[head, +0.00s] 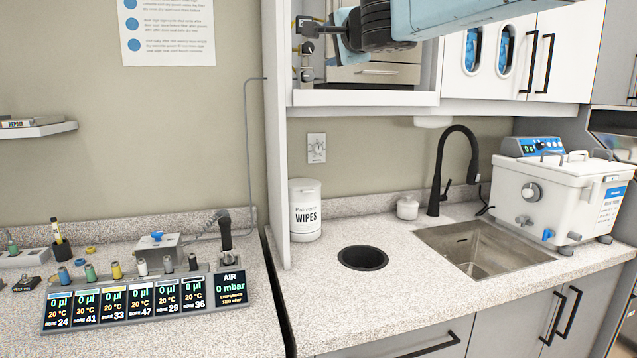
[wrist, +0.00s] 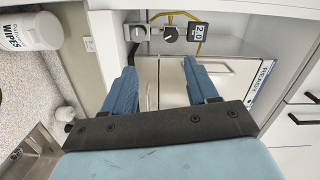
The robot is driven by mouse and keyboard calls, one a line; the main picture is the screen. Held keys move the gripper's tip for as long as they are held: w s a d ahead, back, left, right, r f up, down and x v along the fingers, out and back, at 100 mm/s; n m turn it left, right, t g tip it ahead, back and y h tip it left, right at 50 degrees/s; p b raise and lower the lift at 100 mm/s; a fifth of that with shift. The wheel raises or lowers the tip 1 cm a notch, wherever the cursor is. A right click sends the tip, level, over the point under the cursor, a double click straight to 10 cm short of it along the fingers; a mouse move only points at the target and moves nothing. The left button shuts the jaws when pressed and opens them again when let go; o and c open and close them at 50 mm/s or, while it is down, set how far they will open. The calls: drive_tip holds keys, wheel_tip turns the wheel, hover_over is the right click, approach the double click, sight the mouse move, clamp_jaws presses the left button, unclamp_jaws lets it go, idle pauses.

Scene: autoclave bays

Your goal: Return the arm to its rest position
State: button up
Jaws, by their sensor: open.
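My gripper (wrist: 160,78) shows in the wrist view with its two blue fingers spread apart and nothing between them. In the head view my gripper (head: 343,32) is at the top, in front of the open cabinet bay (head: 365,98) above the counter. My blue arm reaches in from the top right. A steel-fronted unit (wrist: 172,82) stands inside the bay, beyond the fingers. The arm partly hides this unit (head: 375,74) in the head view.
A gauge with a dark knob (wrist: 170,33) sits in the bay near the fingers. Cabinet doors (head: 515,55) are to the right. Below are a wipes tub (head: 305,210), a sink (head: 480,250), a white bath unit (head: 560,195) and a row of displays (head: 145,302).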

drive_tip(key=s+d+f+n+g+h, duration=0.2)
drive_tip(key=s+d+f, duration=0.4)
drive_tip(key=s+f, duration=0.3)
drive_tip(key=s+d+f+n+g+h, duration=0.2)
drive_tip(key=s+d+f+n+g, duration=0.3)
drive_tip(key=s+f, duration=0.5)
drive_tip(key=s+d+f+n+g+h, duration=0.2)
drive_tip(key=s+d+f+n+g, duration=0.2)
drive_tip(key=s+d+f, duration=0.5)
wheel_tip(320, 180, down, 7)
drive_tip(key=shift+s+d+n, duration=0.2)
drive_tip(key=shift+s+n, duration=0.05)
drive_tip(key=shift+n, duration=0.15)
idle(1.5)
